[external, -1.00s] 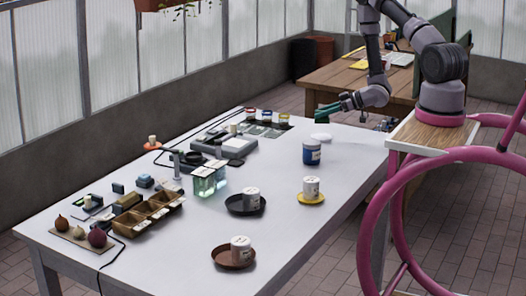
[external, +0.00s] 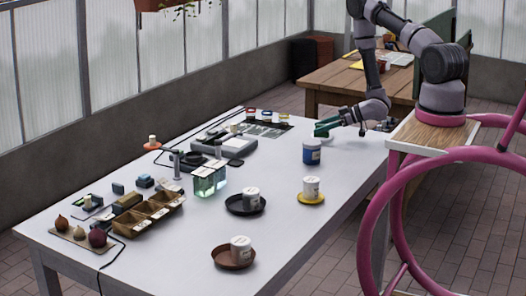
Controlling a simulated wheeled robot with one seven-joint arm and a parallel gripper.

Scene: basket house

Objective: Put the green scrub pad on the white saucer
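My gripper (external: 338,124) is low over the far right part of the white table, pointing left. It appears shut on the green scrub pad (external: 322,129), a dark green shape at the fingertips; the fingers are small and hard to separate from it. The white saucer (external: 320,138) is just under the pad and mostly hidden by it. I cannot tell whether the pad touches the saucer.
A blue jar (external: 311,152) stands close in front of the saucer. White jars stand on a yellow saucer (external: 318,200), a black saucer (external: 236,209) and a brown saucer (external: 222,259). A grey device (external: 232,146) lies left of the gripper. The table (external: 185,262) has free room at its front.

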